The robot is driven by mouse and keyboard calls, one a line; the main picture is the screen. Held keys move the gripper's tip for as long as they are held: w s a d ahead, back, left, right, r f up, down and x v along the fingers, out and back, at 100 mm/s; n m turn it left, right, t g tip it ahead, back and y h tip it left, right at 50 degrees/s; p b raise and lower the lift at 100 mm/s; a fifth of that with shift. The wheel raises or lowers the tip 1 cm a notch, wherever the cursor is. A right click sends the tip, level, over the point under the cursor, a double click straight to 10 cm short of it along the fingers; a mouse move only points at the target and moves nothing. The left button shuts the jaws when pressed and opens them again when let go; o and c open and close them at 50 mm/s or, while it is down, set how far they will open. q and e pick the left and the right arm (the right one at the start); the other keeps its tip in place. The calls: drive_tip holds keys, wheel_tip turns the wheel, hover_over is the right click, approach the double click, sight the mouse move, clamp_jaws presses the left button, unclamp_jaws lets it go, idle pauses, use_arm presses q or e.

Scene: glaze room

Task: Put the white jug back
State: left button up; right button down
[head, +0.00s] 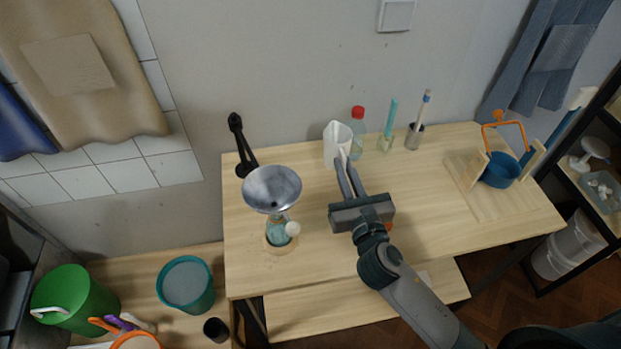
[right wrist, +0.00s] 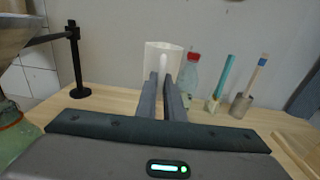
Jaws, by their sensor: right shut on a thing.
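The white jug (head: 332,141) stands upright at the back of the wooden table (head: 415,220), near the wall. My right gripper (head: 345,160) reaches it from the front and is shut on it, seemingly by its handle. In the right wrist view the jug (right wrist: 158,62) shows just beyond the fingertips (right wrist: 165,78), which hide its lower part. Whether its base touches the table is hard to tell. My left gripper is not in view.
A red-capped bottle (head: 357,133), a teal tool in a jar (head: 388,130) and a brush pot (head: 414,136) stand right of the jug. A metal funnel (head: 272,188) over a bottle and a black stand (head: 240,145) are left. A blue bucket (head: 502,170) sits right.

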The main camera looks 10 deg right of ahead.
drive_tip(key=w+a+f, duration=0.1)
drive_tip(key=a, duration=0.1)
drive_tip(key=w+a+f, duration=0.4)
drive_tip(key=shift+a, duration=0.35)
drive_tip(key=shift+f+b, duration=0.65)
drive_tip(key=shift+f, duration=1.35)
drive_tip(key=shift+f, duration=0.15)
drive_tip(key=c, duration=1.9)
unclamp_jaws()
drive_tip(key=shift+o, duration=0.2)
